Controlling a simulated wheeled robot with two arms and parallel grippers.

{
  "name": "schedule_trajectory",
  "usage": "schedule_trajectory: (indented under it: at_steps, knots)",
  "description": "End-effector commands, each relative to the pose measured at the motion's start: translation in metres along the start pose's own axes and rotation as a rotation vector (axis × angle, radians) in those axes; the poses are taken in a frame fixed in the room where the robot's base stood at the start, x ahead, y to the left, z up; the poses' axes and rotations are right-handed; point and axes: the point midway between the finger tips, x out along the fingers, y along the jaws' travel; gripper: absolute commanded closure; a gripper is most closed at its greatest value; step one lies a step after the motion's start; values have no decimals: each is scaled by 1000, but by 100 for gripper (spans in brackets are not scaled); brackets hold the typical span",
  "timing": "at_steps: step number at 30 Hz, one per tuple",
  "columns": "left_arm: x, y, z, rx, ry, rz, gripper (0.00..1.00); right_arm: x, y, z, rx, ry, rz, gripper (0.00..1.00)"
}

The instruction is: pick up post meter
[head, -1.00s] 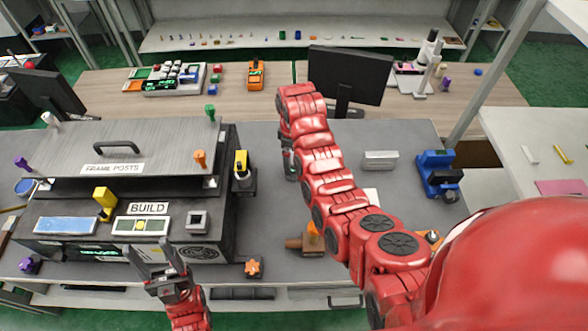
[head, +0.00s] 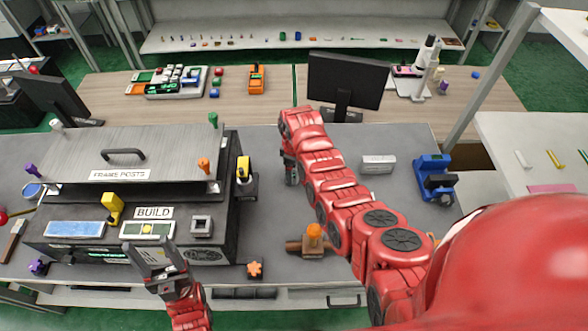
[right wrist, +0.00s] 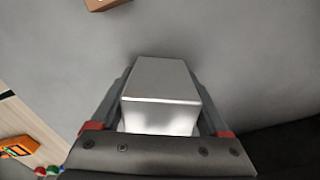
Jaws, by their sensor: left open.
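I cannot tell for sure which thing is the post meter. In the right wrist view a plain silver-grey block (right wrist: 161,95) sits between the fingers of my right gripper (right wrist: 160,88). The fingers lie along both its sides; whether they press on it is unclear. In the head view my right gripper (head: 291,174) is low over the grey table, mostly hidden by my red arm. My left gripper (head: 158,262) is open and empty at the front edge of the build station (head: 62,253).
A silver box (head: 378,164) and a blue device (head: 434,182) stand right of my right arm. A yellow-black device (head: 244,178) stands left of it. A brown piece with an orange top (head: 313,238) is near the front. A monitor (head: 346,82) stands behind.

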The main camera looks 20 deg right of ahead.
Motion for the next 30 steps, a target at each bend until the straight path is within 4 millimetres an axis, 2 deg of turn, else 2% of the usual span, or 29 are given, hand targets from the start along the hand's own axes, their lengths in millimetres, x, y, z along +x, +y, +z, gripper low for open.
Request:
schedule_trajectory:
  at_steps: [1, 2, 12, 23, 30]
  knots:
    - [0, 0, 0, 0, 0, 0, 42, 0, 0, 0, 0, 0, 0, 32]
    - [0, 0, 0, 0, 0, 0, 42, 0, 0, 0, 0, 0, 0, 38]
    - [0, 0, 0, 0, 0, 0, 42, 0, 0, 0, 0, 0, 0, 99]
    - [-2, 0, 0, 0, 0, 0, 42, -2, 1, -1, -1, 2, 3, 100]
    - [-11, 0, 2, 0, 0, 0, 42, -18, 2, -2, -1, 5, 6, 100]
